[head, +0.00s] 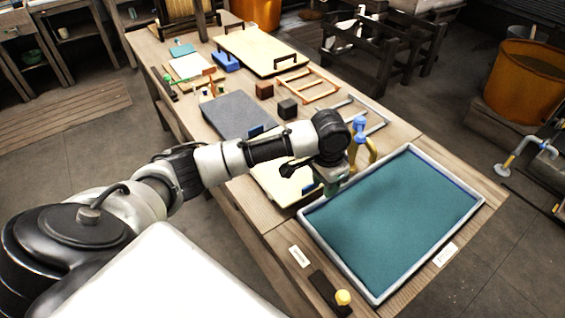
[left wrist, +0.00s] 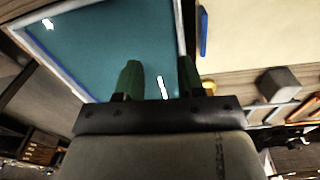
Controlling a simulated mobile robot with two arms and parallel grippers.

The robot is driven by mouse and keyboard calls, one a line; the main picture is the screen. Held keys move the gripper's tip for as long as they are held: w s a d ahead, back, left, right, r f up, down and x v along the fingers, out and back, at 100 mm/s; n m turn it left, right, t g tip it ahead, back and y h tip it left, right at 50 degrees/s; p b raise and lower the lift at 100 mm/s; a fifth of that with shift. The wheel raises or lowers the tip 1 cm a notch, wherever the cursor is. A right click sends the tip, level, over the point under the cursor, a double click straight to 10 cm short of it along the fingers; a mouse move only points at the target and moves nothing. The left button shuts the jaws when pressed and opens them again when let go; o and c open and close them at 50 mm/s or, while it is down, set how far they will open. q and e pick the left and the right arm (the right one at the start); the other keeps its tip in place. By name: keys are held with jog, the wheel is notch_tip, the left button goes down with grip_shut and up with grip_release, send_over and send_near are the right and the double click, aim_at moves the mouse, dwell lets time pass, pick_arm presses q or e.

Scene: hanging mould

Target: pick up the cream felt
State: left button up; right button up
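A cream felt sheet (head: 278,190) lies on the bench left of the vat, partly hidden under my left arm and gripper. A large cream surface with a blue strip at its edge, likely the felt (left wrist: 260,40), shows at the upper right of the left wrist view. My left gripper (head: 325,183) is above the bench between the felt and the teal vat. In the left wrist view its two green fingers (left wrist: 160,80) are apart, with nothing seen gripped between them. My right gripper is not in view.
The grey-rimmed vat of teal liquid (head: 315,218) fills the near right of the bench. A yellow stand with a blue top (head: 361,125) is close to my gripper. A grey felt (head: 232,112), dark blocks (head: 287,108) and a wooden frame (head: 312,88) lie farther back.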

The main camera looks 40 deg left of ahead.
pick_arm(q)
jog(key=shift+n+y, duration=0.3)
jog(key=shift+n, duration=0.3)
jog(key=w+a+r, duration=0.2)
jog(key=a, duration=0.1)
jog(key=a+r, duration=0.1)
jog(key=shift+w+a+r, duration=0.2)
jog(key=shift+w+r, duration=0.1)
jog(key=shift+w, duration=0.1)
jog(key=f+p, duration=0.1)
jog(key=f, duration=0.9)
jog(key=shift+w+f, duration=0.1)
jog(key=shift+w, duration=0.1)
grip_shut()
